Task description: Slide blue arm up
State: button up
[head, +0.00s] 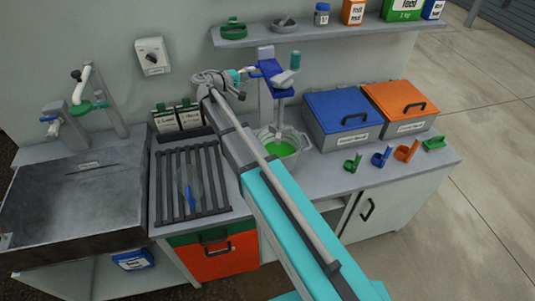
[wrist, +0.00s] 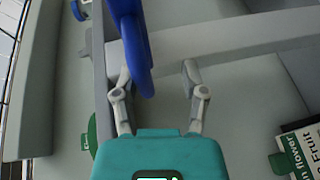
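The blue arm (head: 268,69) sits on the mixing stand at the back of the counter, above a grey pot of green liquid (head: 280,148). In the wrist view the blue arm (wrist: 133,42) comes down from the top, its lower end between my fingers and nearer the left one. My gripper (wrist: 156,70) is open, with a finger on each side of the blue part. I cannot tell whether the left finger touches it. In the head view my gripper (head: 245,75) is small and partly hidden by my wrist, just left of the blue arm.
A shelf (head: 330,32) with bottles and boxes hangs above the stand. A blue-lidded bin (head: 342,108) and an orange-lidded bin (head: 400,103) stand to the right. A wall dial (head: 152,56) and two labelled packets (head: 178,117) are to the left.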

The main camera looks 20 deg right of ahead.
jog(key=shift+f+b, duration=2.55)
jog(key=shift+f, duration=0.35)
jog(key=r+p+v, duration=0.1)
jog(key=p+v, duration=0.2)
jog(key=v, duration=1.1)
jog(key=s+d+f+m+g+y, duration=0.1)
jog(key=s+d+f+g+y, duration=0.2)
jog(key=s+d+f+y, duration=0.2)
jog(key=s+d+f+m+g+y+p, duration=0.1)
jog(key=s+d+f+g+y, duration=0.1)
jog(key=s+d+f+y, duration=0.3)
jog(key=shift+s+d+f+m+g, duration=0.4)
jog(key=shift+s+d+f, duration=1.2)
jog(key=shift+s, duration=1.8)
jog(key=shift+r, duration=0.1)
jog(key=shift+w, duration=0.1)
